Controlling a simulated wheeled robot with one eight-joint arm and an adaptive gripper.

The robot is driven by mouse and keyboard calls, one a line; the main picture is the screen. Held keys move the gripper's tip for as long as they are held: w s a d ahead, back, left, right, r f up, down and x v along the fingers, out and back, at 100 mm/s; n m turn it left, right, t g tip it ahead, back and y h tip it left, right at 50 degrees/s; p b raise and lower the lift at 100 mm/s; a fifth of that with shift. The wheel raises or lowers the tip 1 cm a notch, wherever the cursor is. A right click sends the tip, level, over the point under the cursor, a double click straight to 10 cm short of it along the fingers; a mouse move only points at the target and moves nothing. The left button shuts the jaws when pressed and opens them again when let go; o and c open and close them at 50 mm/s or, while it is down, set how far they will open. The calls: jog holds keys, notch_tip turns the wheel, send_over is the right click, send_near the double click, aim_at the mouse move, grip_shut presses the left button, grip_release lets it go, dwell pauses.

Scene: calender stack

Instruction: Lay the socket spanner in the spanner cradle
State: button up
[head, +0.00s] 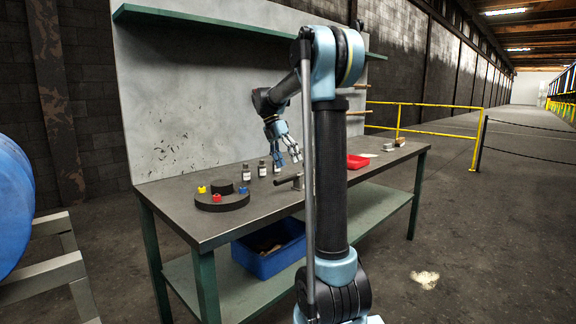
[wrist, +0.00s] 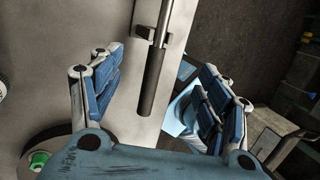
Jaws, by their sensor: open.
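The socket spanner (wrist: 152,80) has a dark handle and a bright shaft; in the wrist view it lies over the bench top near its edge, between my open fingers. A small grey crosspiece (wrist: 147,33) sits at the shaft; I cannot tell whether it belongs to the spanner or to a support. My gripper (wrist: 160,62) is open and empty, with one finger on each side of the handle. In the head view my gripper (head: 281,152) hangs above the bench, and the spanner's dark handle (head: 285,180) shows below it. I cannot clearly identify the spanner cradle; my arm hides part of the bench.
The workbench (head: 215,228) carries a round dark stand (head: 222,203) with coloured pieces, several small bottles (head: 246,173) and a red tray (head: 357,161). A grey panel (head: 180,100) with a green shelf (head: 190,18) rises behind. A blue bin (head: 268,262) stands on the lower shelf.

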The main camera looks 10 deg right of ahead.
jog(key=shift+v, duration=2.15)
jog(key=s+d+f+m+t+y, duration=0.1)
jog(key=s+f+m, duration=0.15)
jog(key=s, duration=0.35)
jog(key=s+d+f+m, duration=0.1)
jog(key=s+d+m, duration=0.1)
jog(key=s+m, duration=0.3)
jog(key=s+f+m+t+y, duration=0.3)
jog(key=s+f+m, duration=1.4)
jog(key=s+f, duration=0.6)
jog(key=s, duration=0.2)
jog(key=shift+s+m+t, duration=0.3)
jog(key=shift+m+t, duration=0.05)
jog(key=shift+t, duration=0.05)
jog(key=shift+c, duration=0.2)
